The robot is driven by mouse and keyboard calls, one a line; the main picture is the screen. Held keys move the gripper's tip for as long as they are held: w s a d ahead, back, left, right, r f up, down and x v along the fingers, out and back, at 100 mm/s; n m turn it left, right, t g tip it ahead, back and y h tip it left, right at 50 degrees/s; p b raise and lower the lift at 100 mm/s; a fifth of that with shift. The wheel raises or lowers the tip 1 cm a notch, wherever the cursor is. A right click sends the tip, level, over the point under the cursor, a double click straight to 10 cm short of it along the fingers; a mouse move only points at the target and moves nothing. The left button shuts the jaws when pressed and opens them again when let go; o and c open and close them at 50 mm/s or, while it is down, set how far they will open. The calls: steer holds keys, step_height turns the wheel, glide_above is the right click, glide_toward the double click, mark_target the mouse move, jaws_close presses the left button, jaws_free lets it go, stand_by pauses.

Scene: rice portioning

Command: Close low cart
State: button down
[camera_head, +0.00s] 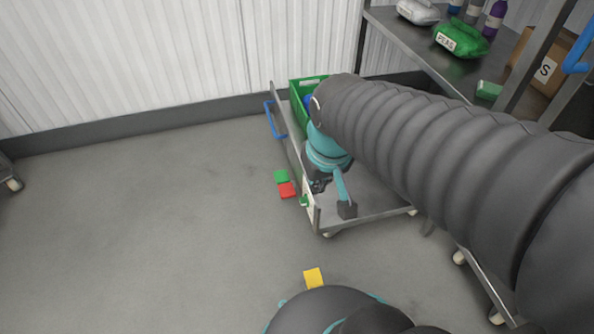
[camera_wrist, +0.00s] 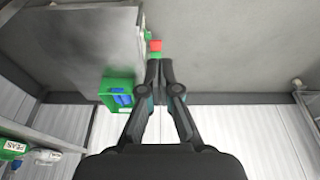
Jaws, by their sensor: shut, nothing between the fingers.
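The low cart (camera_head: 375,205) is a grey flat deck on small casters, standing out to the left of the metal shelf's legs. It has a raised left edge and a blue handle (camera_head: 273,120) at its far left. In the wrist view its deck (camera_wrist: 75,45) fills the upper left. My gripper (camera_head: 316,186) is at the cart's left edge, near the front corner; my arm hides part of the deck. In the wrist view the gripper (camera_wrist: 159,66) has its fingertips together, empty, just right of the cart edge. I cannot tell whether it touches the cart.
A green crate (camera_head: 296,98) with blue items stands at the cart's back. Green (camera_head: 281,176), red (camera_head: 287,190) and yellow (camera_head: 313,278) squares are on the floor. The shelf (camera_head: 425,43) holds a green PEAS bag (camera_head: 461,40).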

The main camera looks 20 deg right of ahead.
steer(key=w+a+f+n+g+h+b, duration=0.3)
steer(key=w+f+n, duration=0.7)
steer(key=w+f, duration=1.1)
steer(key=w+n+b, duration=0.1)
steer(key=w+n, duration=0.6)
steer(key=d+f+b, duration=0.2)
steer(key=d+f, duration=0.5)
steer(key=f, duration=0.1)
steer(key=shift+w+f, duration=0.15)
steer(key=shift+f, duration=0.25)
